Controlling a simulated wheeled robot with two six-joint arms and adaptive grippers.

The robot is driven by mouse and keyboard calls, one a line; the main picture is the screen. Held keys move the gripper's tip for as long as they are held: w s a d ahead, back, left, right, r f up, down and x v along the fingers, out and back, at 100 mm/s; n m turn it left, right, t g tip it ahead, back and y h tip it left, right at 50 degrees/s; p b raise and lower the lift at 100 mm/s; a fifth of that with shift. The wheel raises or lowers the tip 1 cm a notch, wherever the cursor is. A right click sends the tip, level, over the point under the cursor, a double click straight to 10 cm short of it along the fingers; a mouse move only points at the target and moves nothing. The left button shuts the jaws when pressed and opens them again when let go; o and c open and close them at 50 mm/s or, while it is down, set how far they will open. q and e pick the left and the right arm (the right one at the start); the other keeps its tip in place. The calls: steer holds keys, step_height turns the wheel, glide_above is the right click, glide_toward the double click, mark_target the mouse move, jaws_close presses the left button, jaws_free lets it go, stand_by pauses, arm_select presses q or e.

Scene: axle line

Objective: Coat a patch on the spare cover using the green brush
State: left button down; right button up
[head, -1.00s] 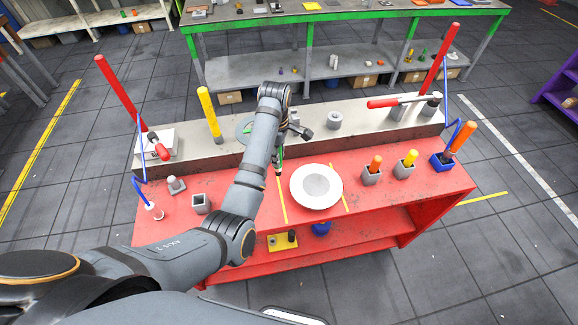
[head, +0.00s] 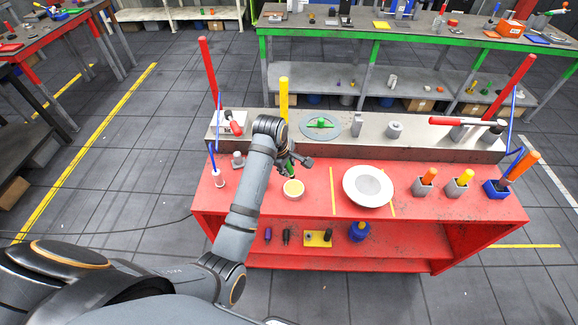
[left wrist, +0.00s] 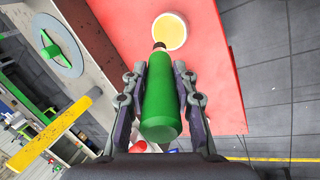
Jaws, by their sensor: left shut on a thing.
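My left gripper (head: 292,162) is shut on the green brush (head: 290,172). In the left wrist view its fingers (left wrist: 157,78) clasp the green handle (left wrist: 161,105) from both sides. The brush's dark end points at a round white pot (head: 293,190) with pale yellow contents, also in the left wrist view (left wrist: 170,31). I cannot tell whether the tip touches the contents. A white disc with a grey centre (head: 368,186) lies on the red bench, right of the pot. A grey disc with a green handle (head: 320,124) lies on the rear ledge. I cannot tell which is the spare cover.
A yellow post (head: 284,98) rises behind my gripper. Red posts stand at both ends.

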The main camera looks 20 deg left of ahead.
mark_target(290, 173)
arm_select(q)
steer(key=shift+w+d+f, duration=0.4)
steer(key=shift+w+f, duration=0.1)
steer(key=shift+w, duration=0.25)
steer(key=shift+x, duration=0.95)
steer(key=shift+s+a+f, duration=0.15)
steer(key=shift+s+f, duration=0.1)
steer(key=shift+f, duration=0.2)
steer(key=shift+s+a+f, duration=0.1)
steer(key=shift+s+f, duration=0.15)
steer(key=shift+f, duration=0.85)
steer(key=shift+d+f, duration=0.1)
steer(key=shift+f, duration=0.2)
arm_select(e)
steer(key=w, duration=0.1)
steer(key=w+d, duration=0.1)
steer(key=w, duration=0.1)
steer(key=shift+w, duration=0.25)
arm_select(q)
steer(key=shift+w, duration=0.1)
arm_select(e)
steer(key=shift+s+d, duration=0.1)
steer(key=shift+d, duration=0.2)
